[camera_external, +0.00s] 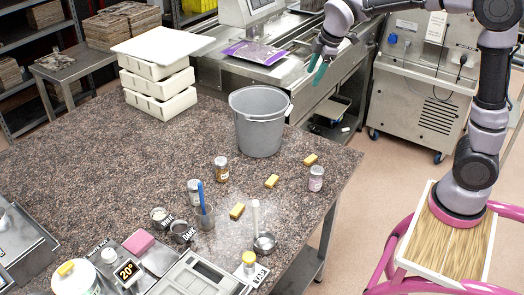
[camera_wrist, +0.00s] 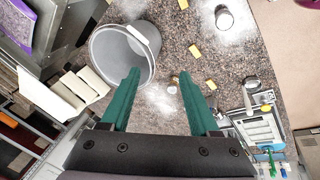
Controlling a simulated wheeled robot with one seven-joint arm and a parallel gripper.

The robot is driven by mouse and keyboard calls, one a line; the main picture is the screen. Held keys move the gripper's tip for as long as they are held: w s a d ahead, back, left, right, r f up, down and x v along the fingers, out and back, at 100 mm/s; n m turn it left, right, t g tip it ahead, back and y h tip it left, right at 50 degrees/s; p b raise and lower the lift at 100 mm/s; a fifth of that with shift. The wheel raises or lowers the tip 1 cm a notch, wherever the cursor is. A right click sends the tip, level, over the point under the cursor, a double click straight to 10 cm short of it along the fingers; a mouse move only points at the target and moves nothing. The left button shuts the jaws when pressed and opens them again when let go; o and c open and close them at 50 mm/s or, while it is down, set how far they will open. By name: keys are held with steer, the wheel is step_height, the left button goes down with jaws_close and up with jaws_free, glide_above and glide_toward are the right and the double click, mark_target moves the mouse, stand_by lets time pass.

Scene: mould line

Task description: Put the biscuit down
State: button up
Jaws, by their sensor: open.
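Three small golden bars, which look like biscuits, lie apart on the speckled tabletop (camera_external: 120,190): one near the back right (camera_external: 310,160), one in the middle (camera_external: 272,181) and one nearer the front (camera_external: 237,211). In the wrist view, golden bars also show at the top edge (camera_wrist: 182,4), upper right (camera_wrist: 194,51) and lower right (camera_wrist: 211,85). My gripper (camera_external: 318,72) is raised beyond the table's back right edge, beside the metal conveyor. Its green fingers are apart and empty, also in the wrist view (camera_wrist: 159,77). No biscuit is in or touching it.
A grey bucket (camera_external: 258,135) stands near the back edge, close to the bars. Stacked white trays (camera_external: 160,104) stand at the back left. The left tabletop is clear.

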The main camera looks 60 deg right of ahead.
steer(key=s+a+r+m+t+y, duration=0.1)
steer(key=s+m, duration=0.5)
steer(key=s, duration=0.8)
steer(key=s+a+r+m+t+y, duration=0.1)
steer(key=s+m, duration=0.6)
steer(key=s, duration=0.7)
steer(key=shift+a+r+t+y, duration=0.15)
steer(key=shift+a+t+y, duration=0.15)
steer(key=shift+a+t, duration=0.5)
steer(key=shift+s+a, duration=0.1)
steer(key=shift+a, duration=0.05)
steer(key=shift+o, duration=0.5)
steer(key=shift+g, duration=0.3)
